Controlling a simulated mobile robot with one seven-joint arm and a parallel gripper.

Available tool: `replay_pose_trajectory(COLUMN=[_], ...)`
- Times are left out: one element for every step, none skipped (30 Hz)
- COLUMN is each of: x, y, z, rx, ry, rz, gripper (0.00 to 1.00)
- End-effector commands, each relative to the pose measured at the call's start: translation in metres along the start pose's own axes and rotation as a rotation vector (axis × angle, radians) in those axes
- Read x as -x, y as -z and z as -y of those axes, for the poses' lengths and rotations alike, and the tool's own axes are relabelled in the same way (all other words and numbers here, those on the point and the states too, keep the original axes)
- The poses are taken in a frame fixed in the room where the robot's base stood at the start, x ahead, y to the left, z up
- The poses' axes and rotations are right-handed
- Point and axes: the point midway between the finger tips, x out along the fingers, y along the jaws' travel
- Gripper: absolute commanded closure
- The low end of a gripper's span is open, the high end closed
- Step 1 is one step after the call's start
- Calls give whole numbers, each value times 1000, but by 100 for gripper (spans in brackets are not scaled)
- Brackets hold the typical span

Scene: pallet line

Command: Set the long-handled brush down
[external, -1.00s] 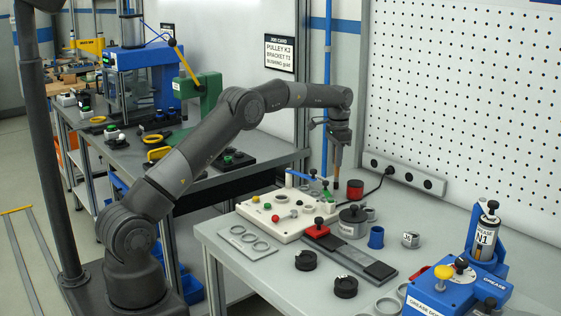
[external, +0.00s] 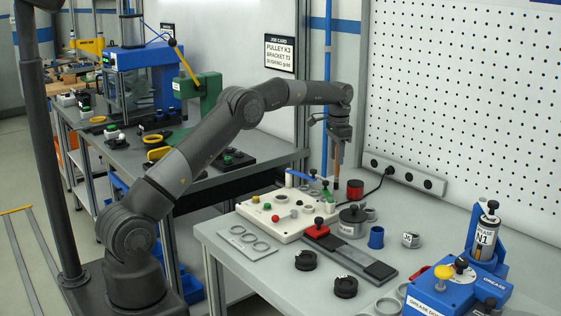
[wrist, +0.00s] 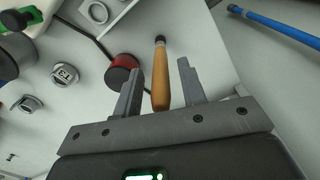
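The long-handled brush (wrist: 160,75) has an orange-brown handle and a small dark far end. In the wrist view it stands between the two fingers of my gripper (wrist: 159,68), with a visible gap on each side. My gripper is open around the handle. In the external view the brush (external: 338,160) is roughly upright below my gripper (external: 339,145), behind the white fixture board. Its lower end is close to the bench top; I cannot tell whether it touches.
A red-and-black round pot (external: 355,188) stands just right of the brush. The white board with coloured knobs (external: 275,228) is to the left. A grey lidded pot (external: 352,220) and a blue cup (external: 376,237) stand nearer. A power strip (external: 405,177) runs along the back wall.

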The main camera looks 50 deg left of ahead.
Motion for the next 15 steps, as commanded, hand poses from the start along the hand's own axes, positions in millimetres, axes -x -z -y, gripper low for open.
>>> replay_pose_trajectory(x=[10,16,25,32,40,49,55,62,69,74,79,85,89,91,94], y=[1,0,1,1,1,1,1,1,1,1,1,0,1,1,1], z=[0,0,0,0,0,1,0,0,0,0,0,0,0,0,0], rx=[0,0,0,0,0,0,0,0,0,0,0,0,0,0,0], ry=[2,2,3,2,3,3,2,2,2,2,2,2,2,1,1], rz=[-4,-4,-5,-5,-5,-6,-5,-5,-5,-4,-5,-4,-4,-2,-3], gripper=[62,62,62,62,62,62,62,62,62,62,62,62,62,62,62])
